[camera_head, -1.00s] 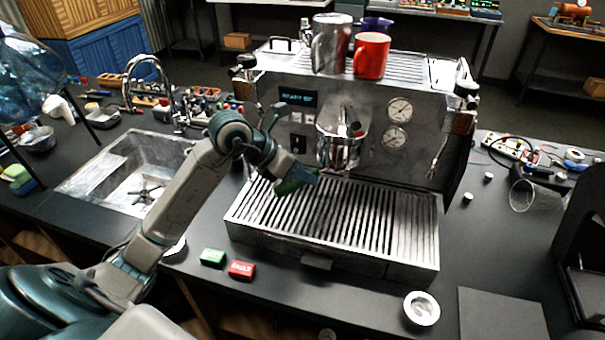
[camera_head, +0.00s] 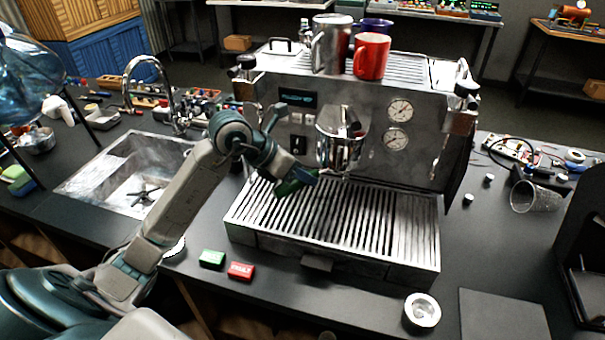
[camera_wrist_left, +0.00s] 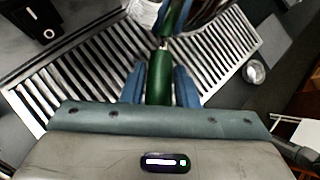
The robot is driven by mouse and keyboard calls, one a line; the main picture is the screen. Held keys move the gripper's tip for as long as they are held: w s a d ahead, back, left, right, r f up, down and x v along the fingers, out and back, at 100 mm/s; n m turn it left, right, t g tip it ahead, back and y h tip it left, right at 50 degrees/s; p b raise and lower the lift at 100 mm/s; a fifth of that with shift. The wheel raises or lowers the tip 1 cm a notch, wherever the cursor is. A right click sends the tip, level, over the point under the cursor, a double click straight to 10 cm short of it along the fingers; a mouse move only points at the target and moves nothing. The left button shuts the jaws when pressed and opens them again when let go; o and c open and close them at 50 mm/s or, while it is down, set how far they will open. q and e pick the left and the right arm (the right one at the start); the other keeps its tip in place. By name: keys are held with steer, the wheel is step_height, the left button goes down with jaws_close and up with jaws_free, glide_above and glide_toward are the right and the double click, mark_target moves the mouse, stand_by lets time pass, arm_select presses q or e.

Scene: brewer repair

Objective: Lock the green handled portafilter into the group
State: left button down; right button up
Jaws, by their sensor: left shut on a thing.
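The green handle (camera_head: 287,188) of the portafilter is held in my left gripper (camera_head: 306,180), in front of the espresso machine and above its drip tray. In the left wrist view the green handle (camera_wrist_left: 160,78) lies between the two blue fingers of my left gripper (camera_wrist_left: 160,72), which is shut on it. The handle points away from my wrist towards the machine. The chrome group (camera_head: 341,148) is just right of and above the gripper in the head view. The portafilter's head is not clearly seen, so I cannot tell how it sits in the group. My right gripper is not in view.
The slatted drip tray (camera_head: 400,222) lies below the gripper. A red mug (camera_head: 371,56) and a metal jug (camera_head: 331,45) stand on the machine. Green (camera_head: 212,258) and red (camera_head: 241,271) blocks and a small metal cup (camera_head: 422,311) are in front. A sink (camera_head: 100,178) is at left.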

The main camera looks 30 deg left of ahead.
arm_select(q)
steer(key=shift+r, duration=0.45)
stand_by(0.9)
steer(key=shift+r, duration=0.25)
stand_by(0.7)
steer(key=shift+b, duration=0.4)
steer(key=shift+d, duration=0.1)
